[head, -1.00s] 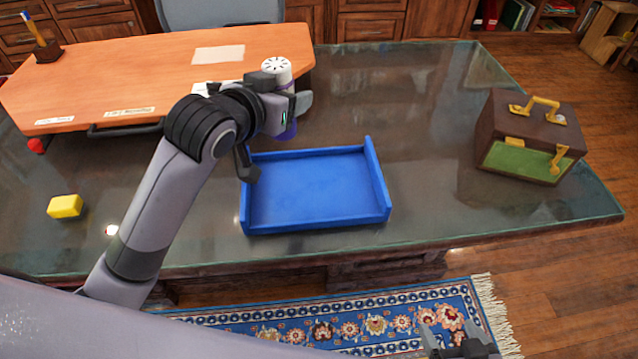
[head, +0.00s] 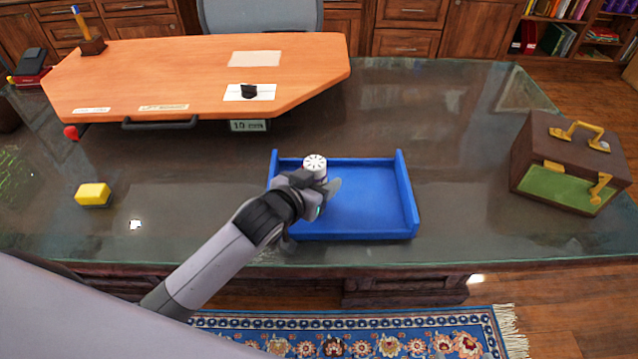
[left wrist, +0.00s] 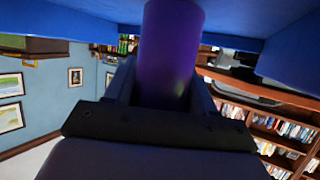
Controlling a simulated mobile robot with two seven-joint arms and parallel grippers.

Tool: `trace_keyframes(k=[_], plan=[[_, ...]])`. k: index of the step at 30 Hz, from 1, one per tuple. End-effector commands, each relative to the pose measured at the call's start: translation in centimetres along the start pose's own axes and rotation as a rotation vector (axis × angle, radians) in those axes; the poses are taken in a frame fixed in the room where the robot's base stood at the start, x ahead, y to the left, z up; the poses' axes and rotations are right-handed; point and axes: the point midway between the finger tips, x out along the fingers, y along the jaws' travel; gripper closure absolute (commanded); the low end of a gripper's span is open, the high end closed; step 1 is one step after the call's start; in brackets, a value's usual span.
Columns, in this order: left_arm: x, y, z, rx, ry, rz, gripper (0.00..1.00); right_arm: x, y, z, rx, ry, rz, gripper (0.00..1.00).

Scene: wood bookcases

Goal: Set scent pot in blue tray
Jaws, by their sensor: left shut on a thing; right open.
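The scent pot (head: 315,166) has a white slotted top, and its purple body (left wrist: 170,50) fills the middle of the left wrist view. My left gripper (head: 318,185) is shut on it and holds it upright over the left part of the blue tray (head: 375,200). In the left wrist view the tray (left wrist: 70,22) spans the top, and the pot's far end meets it in the picture. I cannot tell whether the pot touches the tray floor.
A wooden drawing board (head: 190,70) lies behind the tray, with a black item (head: 249,91) on a paper. A yellow block (head: 93,194) is at left. A brown case (head: 570,165) stands at right. Glass desktop is clear between tray and case.

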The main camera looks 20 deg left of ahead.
Motion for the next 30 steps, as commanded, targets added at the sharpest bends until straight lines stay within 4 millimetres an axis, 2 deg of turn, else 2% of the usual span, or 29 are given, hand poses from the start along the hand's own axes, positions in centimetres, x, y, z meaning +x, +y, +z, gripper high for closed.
trace_keyframes(k=[3,14,15,16,17,26,30], plan=[[0.27,0.04,0.62,-0.001,0.002,0.001,0.83,0.06,0.0,0.09,0.0,0.0,0.0,0.15],[0.42,0.03,0.94,0.0,0.003,0.001,0.83,0.16,0.0,0.22,0.0,0.0,0.0,0.15],[0.38,0.02,0.91,0.0,0.002,0.001,0.32,0.12,0.01,0.17,0.0,0.0,0.0,0.15],[0.38,0.02,0.91,0.0,0.002,0.001,0.22,0.12,0.0,0.16,0.0,0.0,0.0,0.15],[0.38,0.01,0.91,0.0,0.001,0.001,0.2,0.12,0.01,0.16,0.0,0.0,0.0,0.15],[0.31,0.0,0.73,0.0,0.002,0.0,0.2,0.06,0.01,0.09,0.0,0.0,0.0,0.15],[-0.42,0.01,0.61,0.0,0.001,0.001,0.2,-0.01,0.01,-0.01,0.0,0.0,0.001,0.15]])
